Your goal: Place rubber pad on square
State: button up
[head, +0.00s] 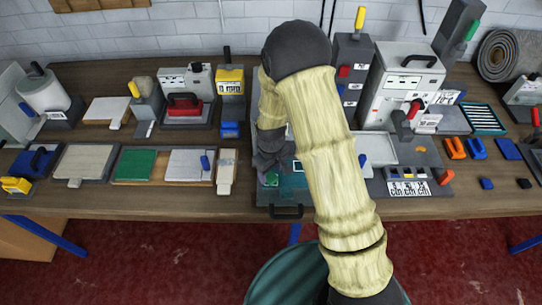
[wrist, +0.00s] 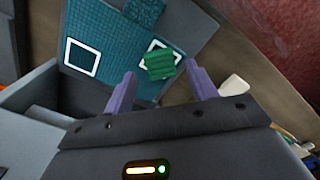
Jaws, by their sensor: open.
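The green ribbed rubber pad (wrist: 159,66) is at one white-outlined square (wrist: 154,47) on the teal mat (wrist: 115,45). It sits turned relative to the square and covers part of its outline; the near side is hidden. A second white-outlined square (wrist: 81,57) is empty. My gripper (wrist: 161,76) is open, with a purple finger to each side of the pad and visible gaps between. In the head view my gripper (head: 270,168) is low over the mat (head: 293,194), and the green pad (head: 271,179) shows just below it.
A grey-walled box (wrist: 35,95) stands left of the mat in the wrist view. In the head view a grey machine (head: 405,80) and a light tray (head: 378,150) stand right of my arm. A wooden block (head: 226,172) lies left of the mat.

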aim_at(271, 177)
notch_tip(271, 177, up, 10)
jog(key=b, duration=0.2)
dwell(0.8)
jog(key=s+d+r+m+t, duration=0.1)
jog(key=s+d+r+m, duration=0.2)
jog(key=s+d, duration=0.3)
jog(key=s+d+r+m+t, duration=0.1)
jog(key=s+d+r+m, duration=0.3)
jog(key=s+d+m, duration=0.1)
jog(key=s+d, duration=0.1)
jog(key=d, duration=0.1)
jog(key=shift+s+d+r+m+t, duration=0.2)
jog(key=shift+s+d+m+t, duration=0.05)
jog(key=shift+d+m+t, duration=0.05)
